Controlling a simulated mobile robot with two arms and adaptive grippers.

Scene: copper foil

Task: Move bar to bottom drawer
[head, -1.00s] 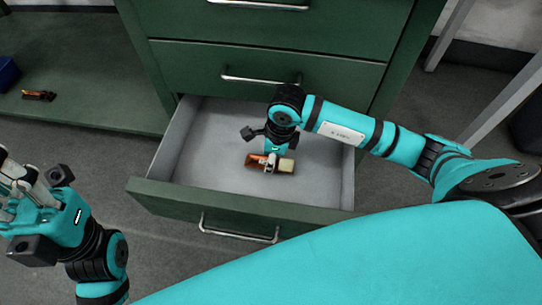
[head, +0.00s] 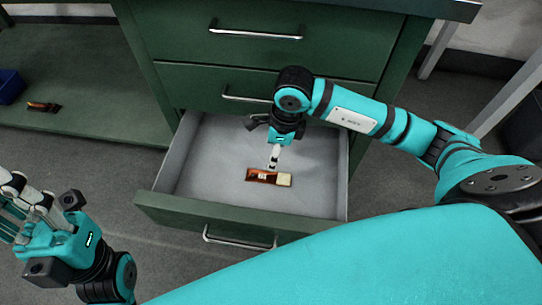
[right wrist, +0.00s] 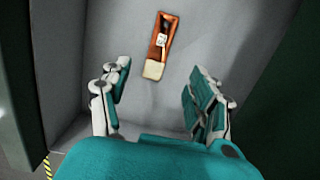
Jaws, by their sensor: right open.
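The bar (head: 268,177), in a brown-orange wrapper with a pale end, lies flat on the floor of the open bottom drawer (head: 215,210). It also shows in the right wrist view (right wrist: 161,45), beyond the fingertips and apart from them. My right gripper (head: 273,160) is inside the drawer space above and behind the bar. In the right wrist view its two fingers (right wrist: 153,88) are spread wide with nothing between them. My left gripper (head: 20,205) is outside the drawer at the left edge, partly cut off, its fingers apart and no object visible in them.
The green cabinet (head: 200,80) has closed drawers above the open one. At left, a low green shelf (head: 85,115) holds a blue bin (head: 10,85) and another small wrapped item (head: 43,106). The drawer floor around the bar is clear.

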